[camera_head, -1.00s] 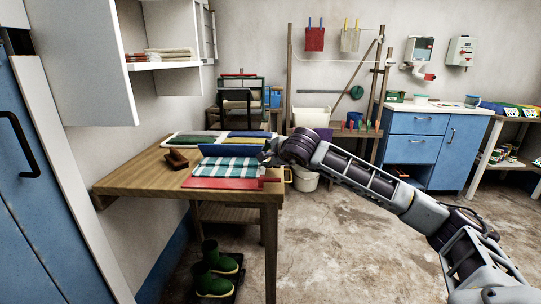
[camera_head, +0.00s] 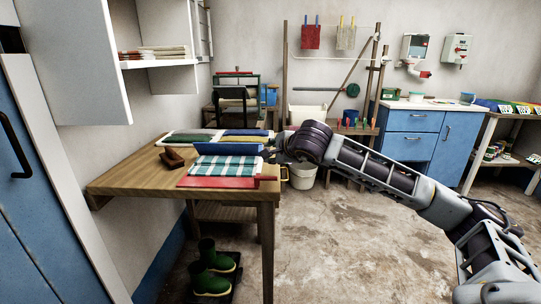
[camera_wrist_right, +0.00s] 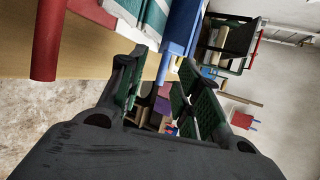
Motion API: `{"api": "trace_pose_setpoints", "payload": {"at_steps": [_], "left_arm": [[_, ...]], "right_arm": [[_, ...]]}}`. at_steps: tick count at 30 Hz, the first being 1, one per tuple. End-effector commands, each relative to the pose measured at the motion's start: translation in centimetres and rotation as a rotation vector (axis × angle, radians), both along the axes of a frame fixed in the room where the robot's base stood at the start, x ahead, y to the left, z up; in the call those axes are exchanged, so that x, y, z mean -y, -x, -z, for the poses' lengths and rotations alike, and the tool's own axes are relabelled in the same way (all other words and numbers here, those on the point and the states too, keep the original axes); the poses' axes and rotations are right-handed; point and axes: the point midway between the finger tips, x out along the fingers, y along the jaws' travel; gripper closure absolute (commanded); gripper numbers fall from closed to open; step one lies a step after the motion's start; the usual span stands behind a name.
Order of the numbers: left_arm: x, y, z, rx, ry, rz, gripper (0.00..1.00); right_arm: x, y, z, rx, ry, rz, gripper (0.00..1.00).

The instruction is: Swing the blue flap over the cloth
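The checked green-and-white cloth (camera_head: 225,167) lies on the wooden table; part of it shows in the right wrist view (camera_wrist_right: 153,16). The blue flap (camera_head: 228,149) stands raised along the cloth's far edge and does not cover it. In the right wrist view the flap (camera_wrist_right: 181,24) is ahead of my fingers. A red flap (camera_head: 217,183) lies flat at the cloth's near side. My right gripper (camera_wrist_right: 163,70) is open and empty, close to the right end of the blue flap; contact cannot be told. My left gripper is out of view.
A brown wooden block-like tool (camera_head: 173,157) lies on the table (camera_head: 130,180) left of the cloth. Coloured panels (camera_head: 240,134) lie behind the blue flap. A white bucket (camera_head: 303,176) stands on the floor beyond the table's right edge. Green boots (camera_head: 212,270) stand below.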

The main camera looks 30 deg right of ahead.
Motion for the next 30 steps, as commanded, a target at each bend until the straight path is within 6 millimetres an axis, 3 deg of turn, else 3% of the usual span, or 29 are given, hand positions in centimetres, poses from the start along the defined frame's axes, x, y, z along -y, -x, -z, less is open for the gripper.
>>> {"api": "trace_pose_setpoints", "payload": {"at_steps": [15,30], "left_arm": [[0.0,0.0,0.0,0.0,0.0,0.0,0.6],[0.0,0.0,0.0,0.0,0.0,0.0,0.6]], "right_arm": [[-0.6,4.6,-2.6,0.004,0.002,-0.002,0.66],[-0.7,5.1,-2.9,0.005,0.0,-0.002,0.66]]}}
